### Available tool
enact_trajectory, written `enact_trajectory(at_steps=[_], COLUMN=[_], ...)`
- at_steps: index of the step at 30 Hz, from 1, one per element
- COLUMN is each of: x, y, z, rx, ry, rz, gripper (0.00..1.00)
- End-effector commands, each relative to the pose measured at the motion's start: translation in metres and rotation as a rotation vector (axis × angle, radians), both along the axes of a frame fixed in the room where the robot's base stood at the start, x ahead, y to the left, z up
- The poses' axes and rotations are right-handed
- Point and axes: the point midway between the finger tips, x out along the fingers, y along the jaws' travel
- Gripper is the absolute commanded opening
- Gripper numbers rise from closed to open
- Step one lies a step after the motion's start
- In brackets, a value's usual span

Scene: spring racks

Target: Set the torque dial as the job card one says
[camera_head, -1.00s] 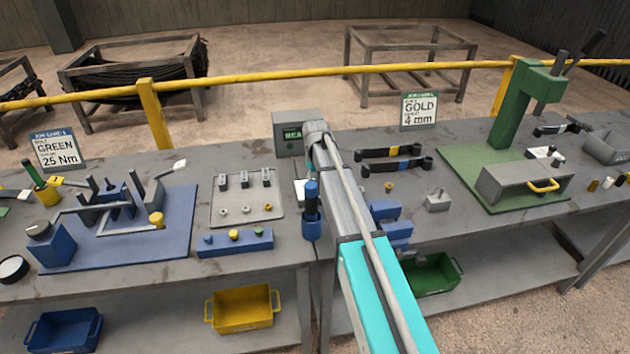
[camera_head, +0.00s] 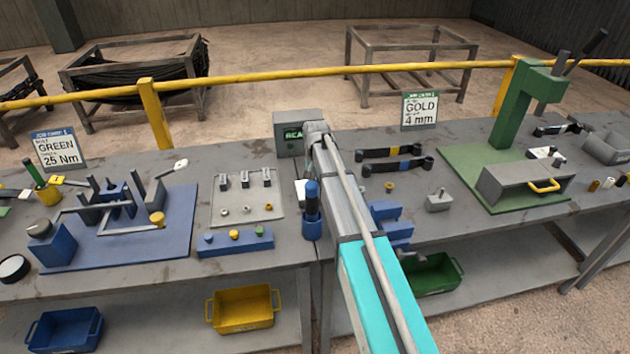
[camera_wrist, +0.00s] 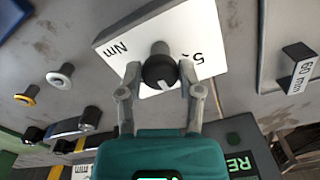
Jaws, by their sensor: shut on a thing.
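Job card one (camera_head: 56,149) stands at the back left of the bench and reads GREEN, 25 Nm. The torque dial is a black round knob (camera_wrist: 158,57) on a white scale plate (camera_wrist: 206,22), seen close in the wrist view. The plate shows "Nm" on the left and a "5" on the right, partly covered by a finger. A white mark on the knob points toward the bottom of the picture. My gripper (camera_wrist: 161,78) is shut on the knob, one finger on each side. My arm hides the grip in the head view.
A grey box (camera_head: 282,147) with a green-lettered display stands behind my arm's end. A blue-handled tool (camera_head: 312,196) stands upright in a holder just left of my arm. A tray of small parts (camera_head: 268,209) lies further left. Another card (camera_head: 419,109) reads GOLD, 4 mm.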

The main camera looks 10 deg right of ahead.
Motion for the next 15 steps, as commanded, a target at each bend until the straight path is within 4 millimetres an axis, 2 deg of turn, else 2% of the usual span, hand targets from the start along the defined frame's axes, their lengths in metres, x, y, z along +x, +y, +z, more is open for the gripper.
enact_trajectory(at_steps=[15], x=[-0.0008], y=[0.0004], z=[-0.0002], rx=[0.0], ry=[0.002], rz=[-0.043], gripper=[0.0])
